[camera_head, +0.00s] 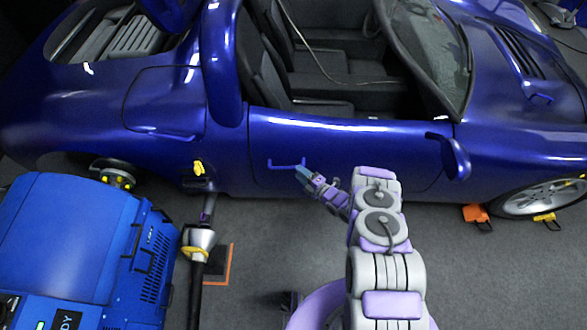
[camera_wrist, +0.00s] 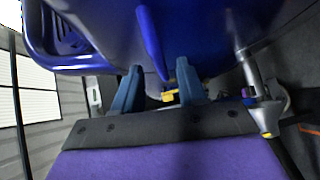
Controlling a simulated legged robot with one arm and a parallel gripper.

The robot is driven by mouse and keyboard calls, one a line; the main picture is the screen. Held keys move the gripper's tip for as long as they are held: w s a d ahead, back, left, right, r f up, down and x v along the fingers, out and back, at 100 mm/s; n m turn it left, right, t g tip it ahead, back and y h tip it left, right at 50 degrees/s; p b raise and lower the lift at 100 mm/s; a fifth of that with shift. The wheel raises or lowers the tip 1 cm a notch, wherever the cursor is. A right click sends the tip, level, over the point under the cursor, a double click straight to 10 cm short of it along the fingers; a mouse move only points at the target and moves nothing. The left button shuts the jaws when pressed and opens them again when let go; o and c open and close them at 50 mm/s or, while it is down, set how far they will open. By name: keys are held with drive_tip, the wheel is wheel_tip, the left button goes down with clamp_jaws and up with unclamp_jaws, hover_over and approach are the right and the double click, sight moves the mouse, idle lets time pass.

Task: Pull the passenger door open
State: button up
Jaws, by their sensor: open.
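The blue passenger door (camera_head: 340,150) of the open-top car lies flush with the body in the head view. Its blue bar handle (camera_head: 286,166) stands out near the door's rear edge. My gripper (camera_head: 303,174) is at the right end of this handle. In the wrist view the two dark blue fingers of my gripper (camera_wrist: 159,67) are apart. The handle (camera_wrist: 151,42) runs between them and ahead of them. I cannot tell whether either finger touches it.
A blue machine (camera_head: 75,245) stands at the lower left, with a shaft and hub unit (camera_head: 199,238) beside it. Grey floor (camera_head: 270,220) is free in front of the door, around my arm.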

sight(293, 168)
drive_tip(key=shift+b+x, duration=0.5)
drive_tip(key=shift+x, duration=2)
drive_tip(key=shift+c, duration=0.5)
clamp_jaws()
drive_tip(key=shift+f, duration=0.1)
